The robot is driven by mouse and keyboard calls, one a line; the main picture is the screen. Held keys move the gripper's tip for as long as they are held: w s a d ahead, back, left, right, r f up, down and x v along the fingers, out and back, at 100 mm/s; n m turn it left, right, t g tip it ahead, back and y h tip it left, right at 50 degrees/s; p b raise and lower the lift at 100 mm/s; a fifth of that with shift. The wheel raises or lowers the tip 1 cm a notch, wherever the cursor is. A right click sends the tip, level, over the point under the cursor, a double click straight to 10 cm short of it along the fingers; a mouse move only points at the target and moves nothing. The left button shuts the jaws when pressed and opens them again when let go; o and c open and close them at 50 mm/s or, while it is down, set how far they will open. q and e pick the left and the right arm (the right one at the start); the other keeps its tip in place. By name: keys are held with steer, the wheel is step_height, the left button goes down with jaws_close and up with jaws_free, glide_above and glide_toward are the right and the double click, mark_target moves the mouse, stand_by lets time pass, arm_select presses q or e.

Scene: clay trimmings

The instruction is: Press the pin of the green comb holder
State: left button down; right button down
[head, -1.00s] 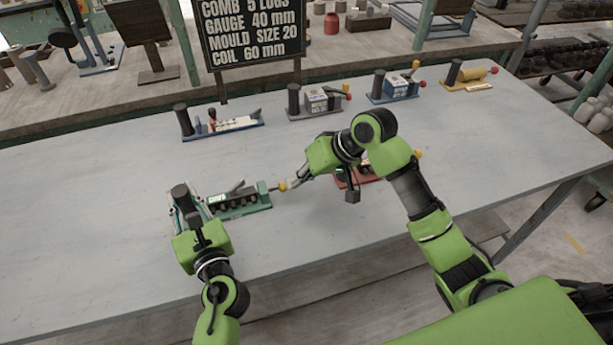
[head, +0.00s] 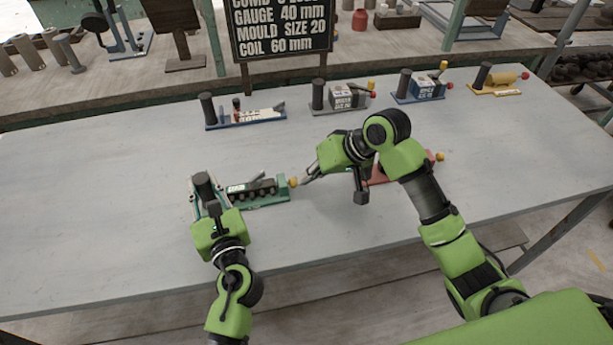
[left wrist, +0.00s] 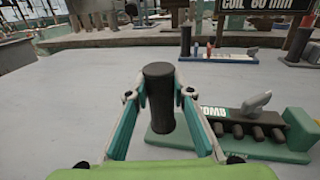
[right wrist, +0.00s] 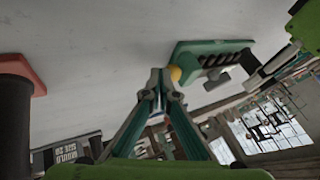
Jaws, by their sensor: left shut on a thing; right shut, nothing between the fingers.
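The green comb holder (head: 268,200) lies on the table at left centre, a row of dark lugs along its base. My left gripper (head: 205,192) is shut around its upright black post; the left wrist view shows the post (left wrist: 159,100) between the fingers. The pin's yellow knob (head: 293,182) sits close against the green end block, with little or no rod showing. My right gripper (head: 304,182) is shut and empty, its tips at the knob. In the right wrist view the knob (right wrist: 175,73) is right beside the tips (right wrist: 160,76) and seems to touch them.
A red holder (head: 390,173) is partly hidden behind my right arm. Blue (head: 270,118), grey (head: 318,111), another blue (head: 432,95) and yellow (head: 498,91) holders stand along the back. A black sign (head: 280,30) stands behind. The table's front left is clear.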

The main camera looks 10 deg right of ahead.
arm_select(q)
steer(key=shift+s+f, duration=0.1)
steer(key=shift+f, duration=0.25)
arm_select(e)
steer(key=d, duration=0.3)
steer(key=shift+d, duration=0.15)
steer(key=v, duration=1)
steer(key=shift+d, duration=0.1)
arm_select(q)
steer(key=c, duration=1.7)
jaws_free()
steer(key=shift+r, duration=0.1)
arm_select(e)
steer(key=shift+f, duration=0.1)
arm_select(q)
steer(key=shift+r, duration=0.1)
